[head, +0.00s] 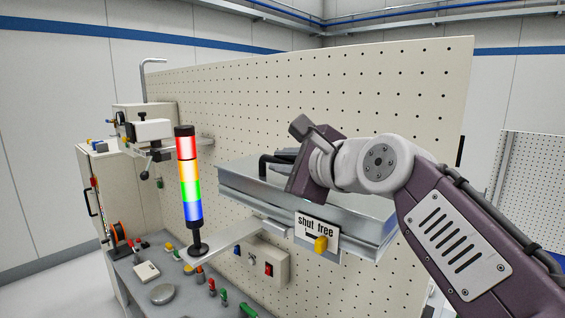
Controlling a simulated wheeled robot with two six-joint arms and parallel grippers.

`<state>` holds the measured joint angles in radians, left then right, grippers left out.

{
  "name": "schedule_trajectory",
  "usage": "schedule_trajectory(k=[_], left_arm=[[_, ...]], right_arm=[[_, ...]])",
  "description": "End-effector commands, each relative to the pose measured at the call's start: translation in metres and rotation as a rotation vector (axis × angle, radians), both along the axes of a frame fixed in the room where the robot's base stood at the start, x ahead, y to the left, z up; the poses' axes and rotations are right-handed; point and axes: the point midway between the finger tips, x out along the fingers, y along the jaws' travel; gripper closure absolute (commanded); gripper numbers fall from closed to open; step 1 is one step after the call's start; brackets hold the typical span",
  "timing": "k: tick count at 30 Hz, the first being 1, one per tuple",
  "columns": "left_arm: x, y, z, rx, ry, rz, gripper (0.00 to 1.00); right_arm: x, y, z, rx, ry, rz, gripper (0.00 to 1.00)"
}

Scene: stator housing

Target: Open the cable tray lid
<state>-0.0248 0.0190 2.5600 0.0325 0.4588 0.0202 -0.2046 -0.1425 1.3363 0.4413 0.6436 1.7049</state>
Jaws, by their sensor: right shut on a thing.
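The grey metal cable tray (262,207) is mounted on the pegboard in the middle of the head view. Its flat lid (240,174) lies across the top and looks about level; any small gap under it is hard to tell. A black handle (266,164) stands up from the lid. My right gripper (283,160) is over the lid, shut on the handle; its body hides the fingertips and part of the handle. My left gripper is not in view.
A lit signal tower (190,190) stands left of the tray, above a bench (135,276) with several buttons and a dial. A control box (262,262) is below the tray.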

Motion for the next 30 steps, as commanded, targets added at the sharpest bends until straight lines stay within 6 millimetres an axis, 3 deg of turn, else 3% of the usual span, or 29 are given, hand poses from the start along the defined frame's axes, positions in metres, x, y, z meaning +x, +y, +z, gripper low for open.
schedule_trajectory(k=[9, 20, 30], left_arm=[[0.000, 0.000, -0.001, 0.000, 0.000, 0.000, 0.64], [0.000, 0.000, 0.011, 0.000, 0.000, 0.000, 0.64], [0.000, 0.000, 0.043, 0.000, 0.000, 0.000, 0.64]], right_arm=[[0.002, 0.000, -0.006, -0.004, 0.014, 0.000, 1.00], [0.003, -0.002, 0.002, 0.024, 0.039, -0.002, 1.00], [0.007, -0.007, 0.024, 0.102, 0.109, -0.003, 1.00]])
